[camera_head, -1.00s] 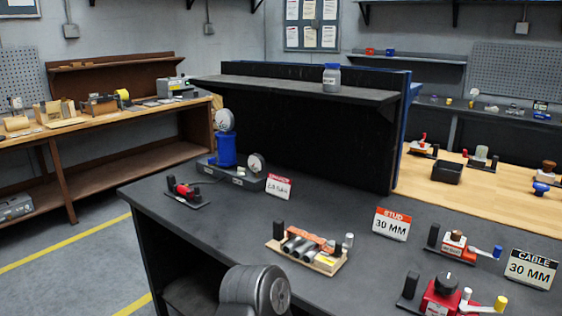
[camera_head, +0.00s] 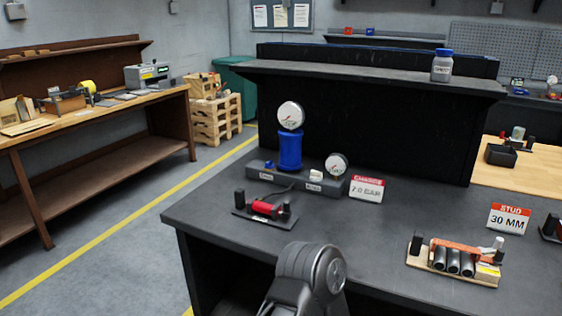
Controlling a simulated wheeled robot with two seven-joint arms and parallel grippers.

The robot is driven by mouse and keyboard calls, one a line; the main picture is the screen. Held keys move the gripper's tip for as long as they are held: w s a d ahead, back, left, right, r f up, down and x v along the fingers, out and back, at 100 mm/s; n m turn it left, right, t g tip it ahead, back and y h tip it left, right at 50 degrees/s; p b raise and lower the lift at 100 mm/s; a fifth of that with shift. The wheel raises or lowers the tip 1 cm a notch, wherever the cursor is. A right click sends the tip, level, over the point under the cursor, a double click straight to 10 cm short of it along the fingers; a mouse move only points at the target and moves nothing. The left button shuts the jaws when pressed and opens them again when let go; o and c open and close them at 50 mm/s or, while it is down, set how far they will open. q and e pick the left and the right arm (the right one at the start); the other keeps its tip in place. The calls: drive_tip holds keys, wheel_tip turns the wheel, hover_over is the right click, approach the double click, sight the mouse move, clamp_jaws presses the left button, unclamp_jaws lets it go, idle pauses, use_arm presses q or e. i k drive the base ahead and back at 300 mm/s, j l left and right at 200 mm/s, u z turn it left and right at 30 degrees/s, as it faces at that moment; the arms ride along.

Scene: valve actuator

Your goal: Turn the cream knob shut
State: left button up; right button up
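A small cream or white knob (camera_head: 316,175) sits on a grey block base (camera_head: 290,182) on the dark workbench, in the head view. A blue cylinder (camera_head: 290,152) with a round white gauge (camera_head: 291,115) on top stands on the same base, left of the knob. A second, smaller gauge (camera_head: 337,164) stands just right of the knob. A small blue knob (camera_head: 268,166) is at the base's left end. The cream knob's angle is too small to read. Neither gripper is in view; only one dark link of my own arm shows at the bottom.
A sign reading about 2.0 bar (camera_head: 367,188) stands right of the base. A red cylinder in a black holder (camera_head: 265,208) lies in front. A wooden tray with dark cylinders (camera_head: 456,262) and a 30 MM stud sign (camera_head: 508,219) are at right. A shelf (camera_head: 370,77) overhangs behind.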

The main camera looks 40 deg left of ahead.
sight(315, 174)
drive_tip(key=k+j, duration=0.15)
drive_tip(key=j, duration=0.2)
drive_tip(key=k+j, duration=0.1)
drive_tip(key=j, duration=0.25)
drive_tip(key=k+j, duration=0.15)
drive_tip(key=j, duration=0.2)
drive_tip(key=k+j, duration=0.15)
drive_tip(key=j, duration=0.2)
